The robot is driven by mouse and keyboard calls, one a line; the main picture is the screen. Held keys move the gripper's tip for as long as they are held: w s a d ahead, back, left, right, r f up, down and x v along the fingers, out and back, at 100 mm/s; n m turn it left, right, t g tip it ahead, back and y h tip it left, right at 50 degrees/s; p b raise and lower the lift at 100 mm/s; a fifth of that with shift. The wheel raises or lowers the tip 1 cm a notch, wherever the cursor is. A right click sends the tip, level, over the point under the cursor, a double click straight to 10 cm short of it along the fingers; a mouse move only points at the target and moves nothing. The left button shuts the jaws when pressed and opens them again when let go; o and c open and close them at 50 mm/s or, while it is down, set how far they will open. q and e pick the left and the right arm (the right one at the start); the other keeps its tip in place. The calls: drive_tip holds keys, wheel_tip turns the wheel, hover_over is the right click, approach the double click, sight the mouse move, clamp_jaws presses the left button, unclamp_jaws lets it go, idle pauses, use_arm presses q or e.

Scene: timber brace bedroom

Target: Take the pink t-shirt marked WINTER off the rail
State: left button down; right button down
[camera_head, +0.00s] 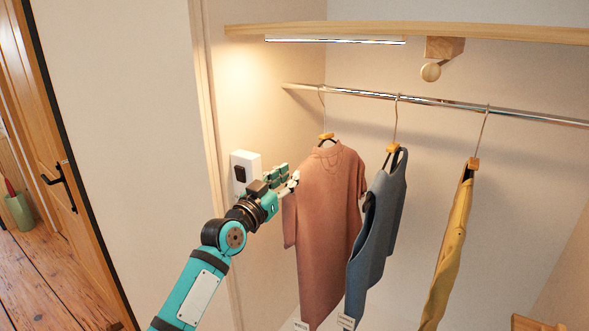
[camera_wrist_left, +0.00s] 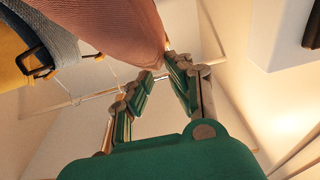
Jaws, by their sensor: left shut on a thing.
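The pink t-shirt (camera_head: 328,225) hangs from the rail (camera_head: 440,102) on a hanger (camera_head: 321,105), leftmost of the garments. A small white tag (camera_head: 301,325) shows at its lower edge; I cannot read its lettering surely. My left gripper (camera_head: 289,183) is at the shirt's left side, by the shoulder and sleeve, shut on the shirt. In the left wrist view the pink cloth (camera_wrist_left: 110,40) reaches down to the fingertips (camera_wrist_left: 165,70); the exact grip is partly hidden. The hanger hook is still over the rail. My right gripper is not in view.
A blue garment (camera_head: 375,240) and a yellow garment (camera_head: 450,240) hang to the right. A wooden shelf (camera_head: 400,31) with a light strip runs above the rail. A white wall box (camera_head: 245,165) is just behind my left gripper. A door (camera_head: 50,130) stands at the left.

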use_arm(q)
drive_tip(key=s+f, duration=0.1)
drive_tip(key=a+f+p, duration=0.1)
drive_tip(key=shift+s+a+f, duration=0.25)
drive_tip(key=shift+s+f, duration=0.05)
drive_tip(key=shift+s, duration=0.1)
drive_tip(key=r+p+v, duration=0.2)
drive_tip(key=v, duration=1.4)
drive_tip(key=r+p+v, duration=0.1)
drive_tip(key=r+v, duration=0.2)
drive_tip(key=v, duration=1.4)
drive_tip(key=shift+s+a+r+p, duration=0.2)
drive_tip(key=shift+s+r+p, duration=0.1)
drive_tip(key=shift+p, duration=0.1)
